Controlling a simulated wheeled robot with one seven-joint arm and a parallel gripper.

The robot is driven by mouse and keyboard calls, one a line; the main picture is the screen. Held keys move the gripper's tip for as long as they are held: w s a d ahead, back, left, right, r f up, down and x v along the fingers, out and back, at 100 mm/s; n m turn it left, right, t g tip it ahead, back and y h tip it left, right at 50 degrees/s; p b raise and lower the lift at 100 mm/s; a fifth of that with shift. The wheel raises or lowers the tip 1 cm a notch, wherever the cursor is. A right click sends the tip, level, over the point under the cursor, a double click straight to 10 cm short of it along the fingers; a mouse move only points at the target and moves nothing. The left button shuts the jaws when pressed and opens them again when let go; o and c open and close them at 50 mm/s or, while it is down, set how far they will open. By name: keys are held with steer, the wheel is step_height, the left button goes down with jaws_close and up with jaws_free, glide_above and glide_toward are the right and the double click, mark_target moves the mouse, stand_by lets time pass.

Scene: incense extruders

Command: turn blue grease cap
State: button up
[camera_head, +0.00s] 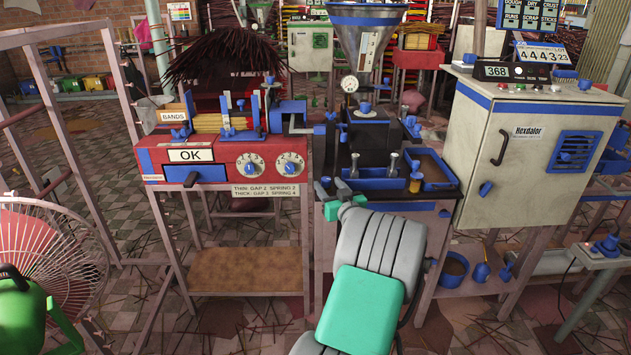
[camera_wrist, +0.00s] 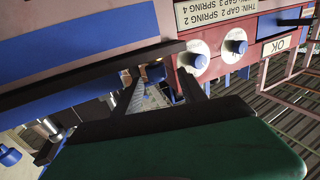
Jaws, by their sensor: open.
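A small blue cap (camera_head: 365,107) stands on top of the black extruder (camera_head: 372,138), beside a round gauge; I cannot tell for sure that it is the grease cap. Other small blue knobs sit around the extruder. My gripper shows in the wrist view (camera_wrist: 160,88) with its two dark fingers apart and nothing visibly held between them. It is in front of the extruder bench, low and close to the red control box (camera_head: 222,160).
The red box has two white dials (camera_head: 250,165) with blue knobs; they show upside down in the wrist view (camera_wrist: 235,42). A blue tray (camera_head: 433,170) lies right of the extruder. A pale cabinet (camera_head: 535,140) stands at right, a fan (camera_head: 50,260) at left.

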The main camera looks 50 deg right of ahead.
steer(key=x, duration=0.6)
steer(key=shift+w+d+r, duration=0.15)
steer(key=shift+w+d, duration=0.05)
steer(key=shift+d, duration=0.2)
jaws_close()
